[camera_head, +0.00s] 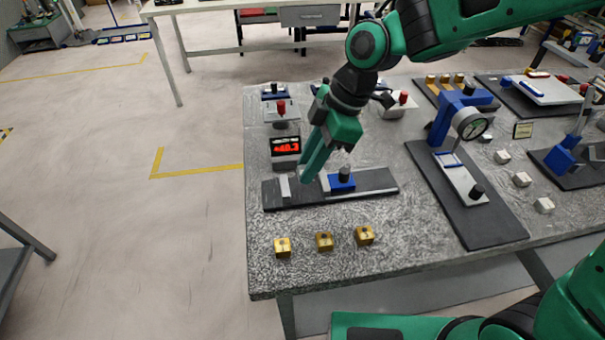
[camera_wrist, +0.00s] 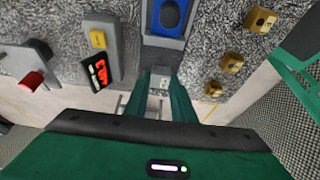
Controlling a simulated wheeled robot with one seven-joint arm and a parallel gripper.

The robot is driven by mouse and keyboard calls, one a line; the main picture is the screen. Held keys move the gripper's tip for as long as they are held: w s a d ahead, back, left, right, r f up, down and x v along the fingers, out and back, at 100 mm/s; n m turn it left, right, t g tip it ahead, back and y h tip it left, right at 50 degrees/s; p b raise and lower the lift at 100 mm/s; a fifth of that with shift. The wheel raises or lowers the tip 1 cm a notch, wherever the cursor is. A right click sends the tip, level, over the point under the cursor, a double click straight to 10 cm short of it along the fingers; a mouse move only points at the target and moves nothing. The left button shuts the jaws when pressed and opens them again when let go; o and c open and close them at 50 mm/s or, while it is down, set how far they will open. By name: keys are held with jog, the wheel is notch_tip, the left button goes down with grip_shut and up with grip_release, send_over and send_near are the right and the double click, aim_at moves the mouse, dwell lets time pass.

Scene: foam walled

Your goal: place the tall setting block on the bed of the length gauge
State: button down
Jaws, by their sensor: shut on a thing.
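The length gauge is a long dark bed (camera_head: 374,184) near the table's front left, with a pale fixed jaw (camera_head: 285,187) at its left end and a blue slide (camera_head: 342,182) with a black knob. The slide also shows in the wrist view (camera_wrist: 167,18). Its red-lit display (camera_head: 285,146) stands behind the bed. My gripper (camera_head: 306,178) points down over the bed, between fixed jaw and slide. In the wrist view my fingers are shut on a small pale grey block (camera_wrist: 159,84), seemingly the tall setting block. The fingers hide it in the head view; I cannot tell whether it touches the bed.
Three gold blocks, including a middle one (camera_head: 324,241), stand in front of the bed. A blue dial gauge stand (camera_head: 455,115) is to the right, with several silver blocks beyond. A red-knobbed device (camera_head: 281,110) stands behind the display.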

jog(key=shift+f, duration=2)
jog(key=c, duration=1.5)
grip_release()
jog(key=shift+f, duration=0.1)
jog(key=v, duration=1.2)
jog(key=shift+d, duration=0.1)
